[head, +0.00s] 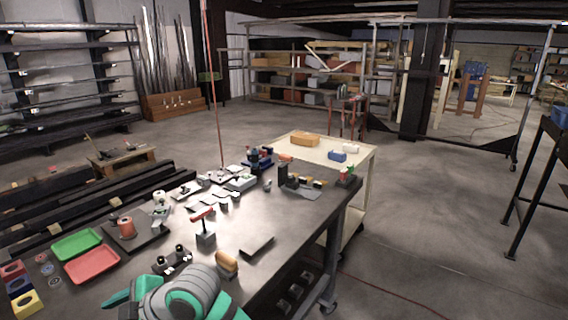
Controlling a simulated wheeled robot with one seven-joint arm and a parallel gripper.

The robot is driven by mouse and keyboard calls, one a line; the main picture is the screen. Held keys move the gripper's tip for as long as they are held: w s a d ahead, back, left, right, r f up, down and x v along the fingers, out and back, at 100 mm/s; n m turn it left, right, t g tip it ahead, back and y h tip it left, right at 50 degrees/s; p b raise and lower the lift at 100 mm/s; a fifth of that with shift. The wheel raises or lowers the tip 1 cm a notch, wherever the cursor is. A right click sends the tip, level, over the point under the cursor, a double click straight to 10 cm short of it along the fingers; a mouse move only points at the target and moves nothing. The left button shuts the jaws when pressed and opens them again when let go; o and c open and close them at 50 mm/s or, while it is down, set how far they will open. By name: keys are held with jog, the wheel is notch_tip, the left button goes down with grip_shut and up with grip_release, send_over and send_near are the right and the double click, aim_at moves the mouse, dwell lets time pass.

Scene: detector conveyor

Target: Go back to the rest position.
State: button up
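My grey and teal arm (187,293) shows at the bottom of the head view, over the near edge of the dark workbench (262,222). A pointed teal part of it sticks out to the left above the bench top. I cannot make out two fingertips or anything held, and the lower part of the arm is cut off by the frame edge. A small tan-topped block (227,262) stands on the bench just right of and beyond the arm.
A green tray (77,244) and a red tray (92,264) lie left of the arm. Coloured blocks (24,303) sit at lower left. Small fixtures crowd the bench's far half. A cream cart (358,162) stands beyond it. Open floor (440,225) lies to the right.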

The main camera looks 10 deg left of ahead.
jog(key=w+d+f+m+t+y, duration=0.2)
jog(key=w+d+m+t+y, duration=0.45)
jog(key=m, duration=0.75)
jog(key=d+f+m+t+h, duration=0.1)
jog(key=d+f+m+t, duration=0.1)
jog(key=w+d+f+m+t+h, duration=0.1)
jog(key=d+f+m+t+h, duration=0.1)
jog(key=t, duration=0.1)
jog(key=d+f+m+t+h, duration=0.2)
jog(key=f+t, duration=0.1)
jog(key=shift+w+d+f, duration=0.1)
jog(key=shift+w+d, duration=0.1)
jog(key=shift+d, duration=0.05)
jog(key=s+d+f+m+t+h, duration=0.1)
jog(key=s+d+f+m+h, duration=0.4)
jog(key=d, duration=0.5)
jog(key=s+d+f+m+t+h, duration=0.2)
jog(key=s+d+f+h, duration=0.3)
jog(key=s+d+f, duration=0.4)
jog(key=s+d+r+h, duration=0.2)
jog(key=s+d, duration=0.9)
jog(key=s, duration=0.2)
jog(key=shift+d+n+g+h, duration=0.3)
jog(key=shift+n+g+h, duration=0.05)
jog(key=shift+n, duration=0.05)
jog(key=shift+s, duration=0.15)
jog(key=shift+f, duration=0.1)
